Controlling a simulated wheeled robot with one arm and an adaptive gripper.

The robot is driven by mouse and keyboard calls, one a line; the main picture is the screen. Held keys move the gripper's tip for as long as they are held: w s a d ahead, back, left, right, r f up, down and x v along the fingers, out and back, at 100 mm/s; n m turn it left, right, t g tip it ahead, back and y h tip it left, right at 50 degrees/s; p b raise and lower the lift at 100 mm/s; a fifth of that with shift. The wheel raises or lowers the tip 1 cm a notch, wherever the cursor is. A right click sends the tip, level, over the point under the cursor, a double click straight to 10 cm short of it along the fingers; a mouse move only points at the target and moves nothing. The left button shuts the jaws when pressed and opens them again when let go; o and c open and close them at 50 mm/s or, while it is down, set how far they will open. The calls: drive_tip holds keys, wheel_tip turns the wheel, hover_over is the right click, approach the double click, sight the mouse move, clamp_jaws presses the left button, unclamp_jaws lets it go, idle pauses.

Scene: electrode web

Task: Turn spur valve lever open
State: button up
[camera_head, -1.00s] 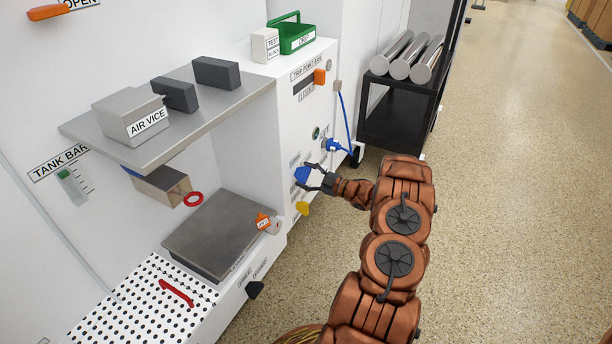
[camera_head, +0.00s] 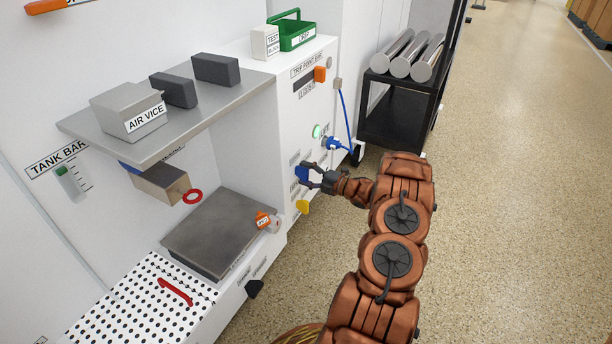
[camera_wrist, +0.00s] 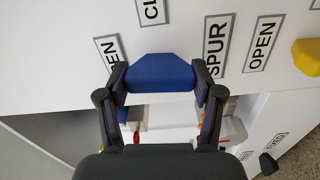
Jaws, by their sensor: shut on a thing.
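The blue spur valve lever (camera_head: 301,174) is on the white front panel of the machine. In the wrist view the blue lever (camera_wrist: 160,74) lies between my two dark fingers, which touch its left and right ends. My gripper (camera_head: 312,176) is shut on it. In the wrist view the SPUR label (camera_wrist: 216,44) is right of the lever, with an OPEN label (camera_wrist: 263,43) beyond it. A partly hidden label ending in "PEN" (camera_wrist: 110,55) is at the lever's left, and a cut-off "CL" label (camera_wrist: 152,10) is above. The lever's pivot is hidden.
A yellow lever (camera_head: 302,207) sits just below the blue one. A black cart (camera_head: 395,125) with metal rolls stands behind. Open floor lies to the right.

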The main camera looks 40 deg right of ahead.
drive_tip(key=shift+n, duration=0.7)
drive_tip(key=o, duration=1.2)
drive_tip(key=shift+c, duration=0.2)
drive_tip(key=shift+s, duration=0.1)
drive_tip(key=v, duration=1.1)
drive_tip(key=shift+s, duration=0.4)
drive_tip(key=shift+d, duration=0.1)
